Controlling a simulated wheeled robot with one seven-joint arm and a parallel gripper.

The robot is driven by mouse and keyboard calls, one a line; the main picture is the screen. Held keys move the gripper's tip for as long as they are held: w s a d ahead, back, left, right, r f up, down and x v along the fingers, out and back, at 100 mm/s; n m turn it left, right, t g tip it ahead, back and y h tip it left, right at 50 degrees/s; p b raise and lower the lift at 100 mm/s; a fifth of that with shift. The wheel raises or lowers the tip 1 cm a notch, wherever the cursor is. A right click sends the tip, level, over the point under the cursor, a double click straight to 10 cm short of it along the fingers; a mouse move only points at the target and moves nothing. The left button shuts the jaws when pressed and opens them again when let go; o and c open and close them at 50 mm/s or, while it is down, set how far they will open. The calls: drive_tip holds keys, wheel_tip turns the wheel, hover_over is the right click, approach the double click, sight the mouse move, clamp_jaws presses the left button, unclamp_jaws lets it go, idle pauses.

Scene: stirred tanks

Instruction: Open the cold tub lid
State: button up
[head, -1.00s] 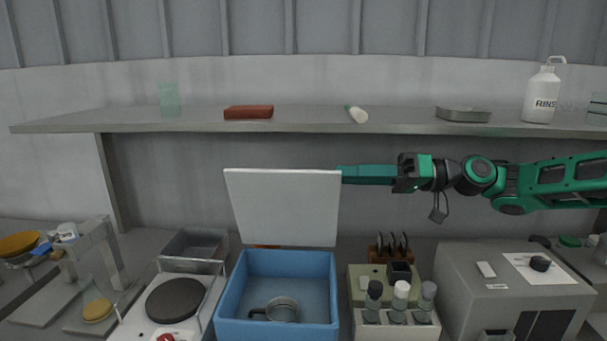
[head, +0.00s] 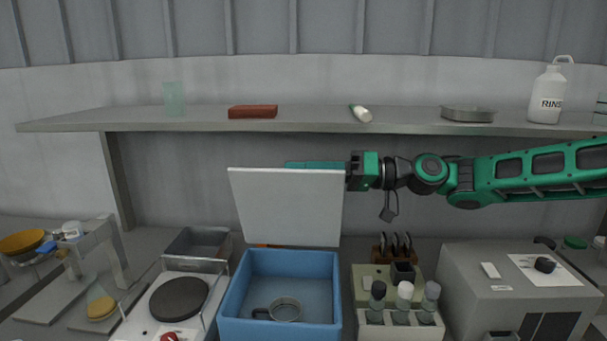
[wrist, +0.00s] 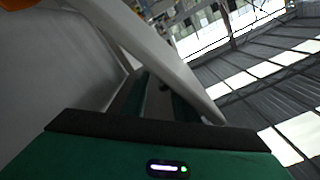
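The cold tub (head: 280,328) is a blue open box at the front middle. Its white lid (head: 287,207) stands raised at the tub's back edge, tilted slightly back, so the tub's inside is uncovered. A small round pan (head: 285,309) sits inside the tub. My gripper (head: 312,165) is at the lid's top edge, reaching in from the right, mostly behind the lid. Its fingertips are hidden there. In the wrist view the pale lid (wrist: 165,45) runs close past the gripper. I cannot tell whether the fingers touch it or how far apart they are.
A shelf (head: 330,127) runs just above my arm, carrying a red block (head: 253,111), a small tube and a rinse bottle (head: 548,95). A hot plate (head: 178,299) stands left of the tub, a bottle rack (head: 400,333) right of it, and a grey box (head: 500,270) farther right.

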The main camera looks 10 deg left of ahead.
clamp_jaws()
drive_tip(key=w+m, duration=0.4)
drive_tip(key=w, duration=0.2)
drive_tip(key=shift+w+f, duration=0.35)
drive_tip(key=shift+f, duration=0.1)
drive_tip(key=shift+a, duration=0.1)
unclamp_jaws()
drive_tip(key=shift+w, duration=0.1)
drive_tip(key=shift+r, duration=0.1)
drive_tip(key=shift+r, duration=0.15)
